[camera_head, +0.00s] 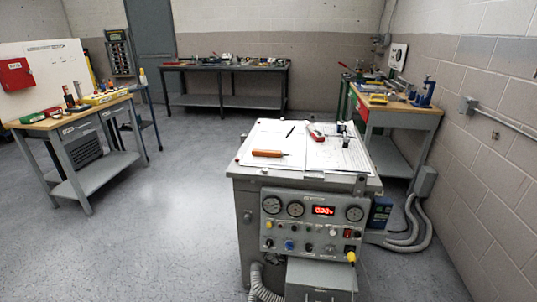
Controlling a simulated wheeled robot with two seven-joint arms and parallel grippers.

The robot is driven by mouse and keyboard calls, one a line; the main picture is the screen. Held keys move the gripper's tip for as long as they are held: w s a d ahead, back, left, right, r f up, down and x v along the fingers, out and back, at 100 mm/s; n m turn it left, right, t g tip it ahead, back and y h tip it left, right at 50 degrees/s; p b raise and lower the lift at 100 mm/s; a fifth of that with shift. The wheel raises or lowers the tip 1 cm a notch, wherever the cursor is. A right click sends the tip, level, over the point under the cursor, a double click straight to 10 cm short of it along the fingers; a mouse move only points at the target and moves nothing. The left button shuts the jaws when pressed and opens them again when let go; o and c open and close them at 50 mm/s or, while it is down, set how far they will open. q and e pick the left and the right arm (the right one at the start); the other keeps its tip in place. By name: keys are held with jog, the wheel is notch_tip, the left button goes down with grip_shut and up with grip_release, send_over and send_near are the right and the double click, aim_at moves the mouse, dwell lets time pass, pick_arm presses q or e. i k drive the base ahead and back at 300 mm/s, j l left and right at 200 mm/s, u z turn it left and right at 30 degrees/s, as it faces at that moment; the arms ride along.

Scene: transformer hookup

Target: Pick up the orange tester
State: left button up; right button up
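A slim orange tool (268,153), which looks like the orange tester, lies flat on white paper on top of the grey transformer cabinet (245,184). It lies crosswise near the front left of the top, with a darker tip at its right end. Neither of my grippers shows in the head view.
A dark pen (290,131), a red-and-grey tool (316,132) and papers lie on the cabinet top. A gauge panel (312,222) is on its front. Workbenches (68,122) stand left, back and right. The floor left of the cabinet (165,225) is clear.

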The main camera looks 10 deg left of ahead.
aim_at(267, 153)
jog(key=u, duration=0.35)
jog(key=i+j+u, duration=0.15)
jog(key=u, duration=0.25)
jog(key=i+j+u, duration=0.15)
jog(key=u, duration=0.25)
jog(key=i+j+u, duration=0.2)
jog(key=u, duration=0.25)
jog(key=i+u, duration=0.2)
jog(key=u, duration=0.2)
jog(key=i+l+z, duration=0.1)
jog(key=i+z, duration=0.25)
jog(key=i, duration=0.25)
jog(key=i+j+z, duration=0.1)
jog(key=i+z, duration=0.3)
jog(key=i, duration=0.25)
jog(key=i+j+z, duration=0.35)
jog(key=i, duration=0.25)
jog(key=i+l+z, duration=0.15)
jog(key=i+z, duration=0.25)
jog(key=i, duration=0.15)
jog(key=i+z, duration=0.4)
jog(key=i, duration=0.15)
jog(key=i+j+z, duration=0.15)
jog(key=i+z, duration=0.2)
jog(key=i, duration=0.2)
jog(key=i+j+z, duration=0.4)
jog(key=i, duration=0.15)
